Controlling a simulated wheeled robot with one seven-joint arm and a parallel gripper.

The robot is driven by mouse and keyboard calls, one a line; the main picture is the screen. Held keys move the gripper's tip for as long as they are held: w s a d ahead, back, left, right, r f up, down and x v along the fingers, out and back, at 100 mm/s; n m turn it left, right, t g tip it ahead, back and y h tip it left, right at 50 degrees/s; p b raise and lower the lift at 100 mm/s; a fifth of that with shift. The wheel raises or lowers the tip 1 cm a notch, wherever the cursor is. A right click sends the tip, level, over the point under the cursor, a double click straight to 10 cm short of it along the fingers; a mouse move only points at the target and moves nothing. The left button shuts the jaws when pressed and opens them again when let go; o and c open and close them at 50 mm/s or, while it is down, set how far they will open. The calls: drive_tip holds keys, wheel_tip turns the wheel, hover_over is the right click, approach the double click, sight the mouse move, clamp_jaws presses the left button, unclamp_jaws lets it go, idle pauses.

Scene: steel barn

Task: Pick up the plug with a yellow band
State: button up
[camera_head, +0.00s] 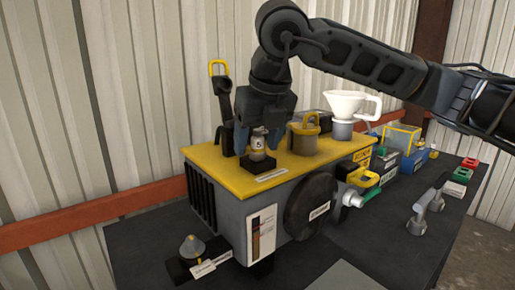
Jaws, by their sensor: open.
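My gripper (259,128) points down over the yellow top plate (225,160) of a grey machine, with its fingers apart. A small pale, plug-like piece (258,143) with a label marked 5 stands upright between or just behind the fingers, on a small black block (259,163). I cannot make out a yellow band on it. I cannot tell whether the fingers touch it, and its top is close under the gripper. Another grey, cone-shaped piece (192,247) with a yellowish tip sits at the lower left on a black labelled block.
A yellow-handled cap (303,135) and a white funnel (348,106) stand right of my gripper. A black upright tool with a yellow loop (222,105) stands close on its left. Boxes and a metal handle (429,203) are further right on the dark table (380,245).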

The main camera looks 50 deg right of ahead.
drive_tip(key=shift+w+f, duration=0.1)
drive_tip(key=shift+f, duration=0.15)
drive_tip(key=shift+c, duration=0.4)
clamp_jaws()
drive_tip(key=shift+r, duration=0.15)
